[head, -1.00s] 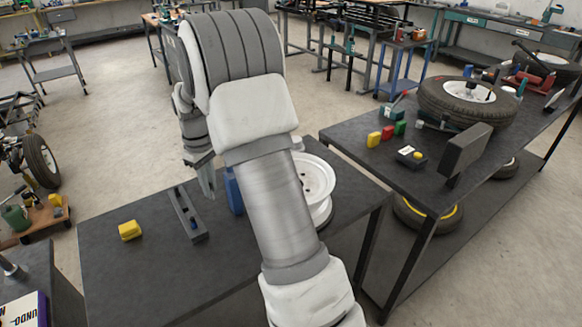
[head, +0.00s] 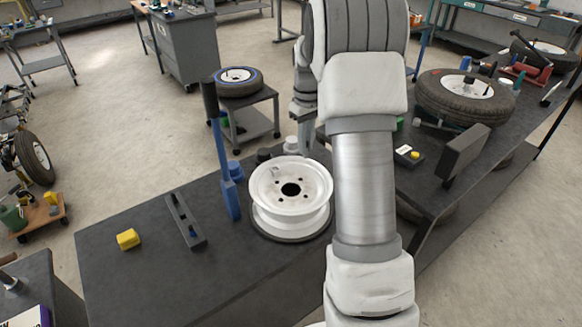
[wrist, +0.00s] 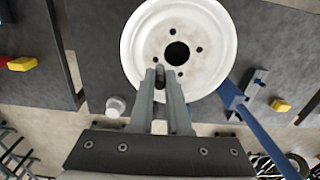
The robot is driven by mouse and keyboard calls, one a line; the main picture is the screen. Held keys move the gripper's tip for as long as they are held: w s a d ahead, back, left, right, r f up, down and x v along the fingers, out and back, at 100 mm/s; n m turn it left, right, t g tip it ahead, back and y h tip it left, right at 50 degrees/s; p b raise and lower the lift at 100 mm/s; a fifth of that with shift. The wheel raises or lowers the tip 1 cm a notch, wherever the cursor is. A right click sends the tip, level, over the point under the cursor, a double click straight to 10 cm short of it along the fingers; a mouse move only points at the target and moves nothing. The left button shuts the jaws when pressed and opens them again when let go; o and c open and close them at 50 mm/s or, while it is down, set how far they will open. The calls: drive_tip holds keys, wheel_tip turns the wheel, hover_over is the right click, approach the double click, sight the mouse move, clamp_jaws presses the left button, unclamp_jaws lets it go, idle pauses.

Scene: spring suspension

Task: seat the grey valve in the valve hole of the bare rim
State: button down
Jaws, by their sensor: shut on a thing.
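The bare rim (head: 262,190) is white and lies flat on a dark bench, with a centre hole and several smaller holes. In the wrist view the rim (wrist: 212,50) lies just beyond my fingertips. My gripper (wrist: 160,75) is shut on a small dark grey piece, the grey valve (wrist: 159,82), held between the fingers. In the head view my gripper (head: 304,148) hangs past the rim's far edge, and the valve is too small to make out. The valve appears apart from the rim. I cannot tell which hole is the valve hole.
A blue upright tool (head: 224,165) stands left of the rim. A dark slotted block (head: 186,222) and a yellow block (head: 128,239) lie further left. A white pot (head: 291,144) stands behind the rim. A second bench (head: 450,185) with a tyre (head: 440,98) is at right.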

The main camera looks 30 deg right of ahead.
drive_tip(key=d, duration=0.2)
drive_tip(key=p, duration=0.2)
hover_over(275, 161)
drive_tip(key=s+a, duration=0.1)
drive_tip(key=s, duration=0.2)
wheel_tip(275, 161, down, 6)
drive_tip(key=shift+w+f, duration=0.15)
drive_tip(key=shift+f, duration=0.05)
drive_tip(key=shift+f+p, duration=0.35)
drive_tip(key=shift+f, duration=1.65)
drive_tip(key=shift+f, duration=0.2)
drive_tip(key=c, duration=0.9)
unclamp_jaws()
drive_tip(key=shift+r, duration=0.1)
